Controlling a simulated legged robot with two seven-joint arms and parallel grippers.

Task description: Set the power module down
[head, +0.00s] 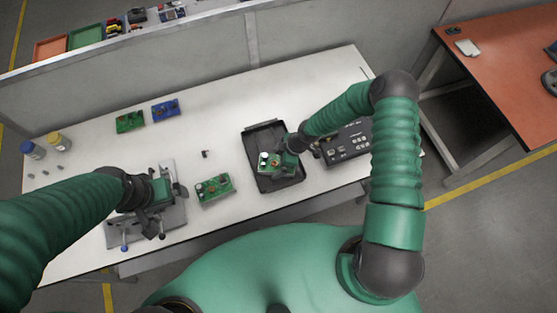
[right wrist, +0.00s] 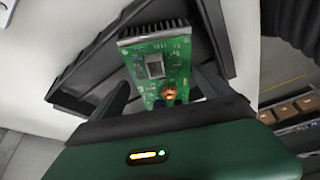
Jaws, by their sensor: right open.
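The power module (head: 264,160), a green circuit board, is in the black tray (head: 262,135). In the right wrist view the power module (right wrist: 165,67) shows a black finned heatsink at its far end and a copper coil near my gripper. My right gripper (head: 280,160) is open at the board; in the wrist view its fingers stand on either side of it, apart from its edges. Whether the board rests fully flat on the tray floor is hard to tell. My left gripper (head: 170,191) is over a grey fixture; its fingers are too small to read.
Another green board (head: 214,189) lies left of the tray. A green board (head: 130,122) and a blue board (head: 166,110) lie farther back. A black control box (head: 346,146) stands right of the tray. The grey fixture (head: 118,232) is at the left front. Bottles (head: 57,142) stand far left.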

